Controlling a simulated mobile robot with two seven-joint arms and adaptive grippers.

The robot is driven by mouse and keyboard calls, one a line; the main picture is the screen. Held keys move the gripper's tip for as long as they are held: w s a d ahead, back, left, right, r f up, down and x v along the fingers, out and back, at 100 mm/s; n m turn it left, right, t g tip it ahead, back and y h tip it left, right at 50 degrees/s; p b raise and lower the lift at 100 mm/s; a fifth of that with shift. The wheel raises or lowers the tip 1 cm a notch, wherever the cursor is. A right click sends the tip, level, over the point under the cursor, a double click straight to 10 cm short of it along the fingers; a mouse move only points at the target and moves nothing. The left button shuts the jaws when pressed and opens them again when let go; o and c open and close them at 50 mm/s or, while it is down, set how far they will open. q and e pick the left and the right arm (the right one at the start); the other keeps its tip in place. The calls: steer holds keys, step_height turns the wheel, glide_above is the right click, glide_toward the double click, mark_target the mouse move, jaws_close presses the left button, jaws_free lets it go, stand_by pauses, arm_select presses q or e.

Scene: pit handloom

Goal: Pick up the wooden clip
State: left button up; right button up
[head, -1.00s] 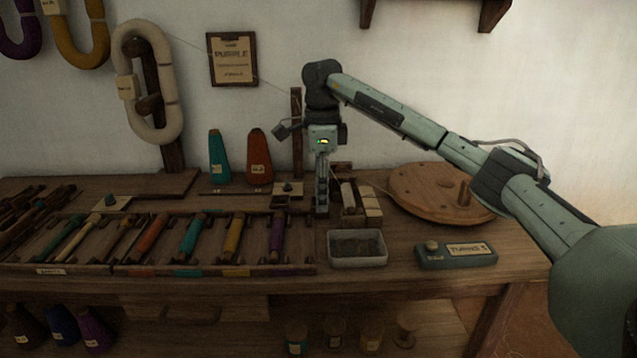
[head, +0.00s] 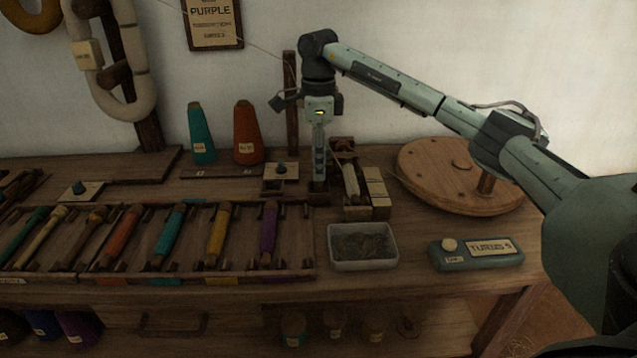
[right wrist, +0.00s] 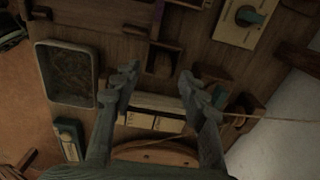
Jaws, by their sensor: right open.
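My right gripper (head: 319,183) points straight down over the bench, just left of a wooden winding frame (head: 378,207) with a pale rod in it. In the right wrist view the gripper (right wrist: 160,76) is open with nothing between its two fingers. A small dark wooden piece with a squarish recess (right wrist: 163,60) lies below, close to the gap between the fingertips. I cannot tell for certain which small wooden piece is the clip; it may be partly hidden by the fingers. My left gripper is not in view.
A grey tray (head: 392,261) of dark bits stands in front of the gripper. A labelled green box (head: 475,254) and a round wooden turntable (head: 430,172) are to the right. A rack of coloured bobbins (head: 190,273) fills the left. A thread runs near the gripper.

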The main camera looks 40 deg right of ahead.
mark_target(319, 184)
step_height(319, 184, down, 4)
steer(key=shift+w+d+f, duration=0.1)
steer(key=shift+w+d, duration=0.05)
steer(key=shift+c, duration=0.2)
steer(key=c, duration=0.9)
